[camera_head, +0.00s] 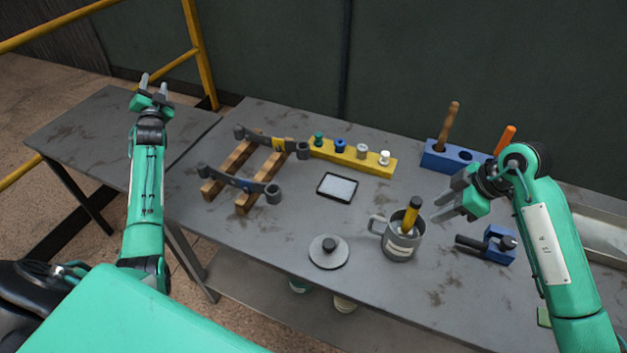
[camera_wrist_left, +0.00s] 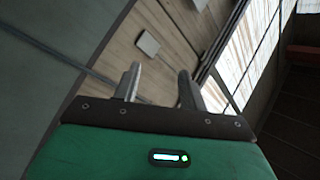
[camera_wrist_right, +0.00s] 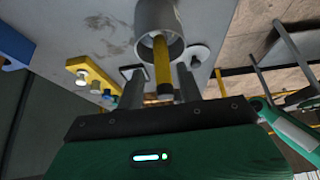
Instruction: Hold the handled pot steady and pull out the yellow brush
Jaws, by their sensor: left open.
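The handled pot (camera_head: 401,247) is a grey mug-like pot with a pale label, upright on the table, its handle on the left. The yellow brush (camera_head: 411,213) stands tilted in it, yellow handle with a dark end upward; its lower part is hidden inside. My right gripper (camera_head: 439,211) is open and empty, just right of the pot, apart from it. In the right wrist view the brush (camera_wrist_right: 162,66) and the pot (camera_wrist_right: 158,25) show beyond the open fingers (camera_wrist_right: 158,88). My left gripper (camera_head: 153,83) is open and empty, raised far to the left, away from the pot.
A round grey lid (camera_head: 328,258) lies left of the pot. A blue block (camera_head: 456,160) with wooden and orange handles stands behind. A small blue vise-like item (camera_head: 495,247) is at right. A yellow rack (camera_head: 350,160), a small tablet (camera_head: 338,187) and wrenches on wood (camera_head: 243,175) lie further left.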

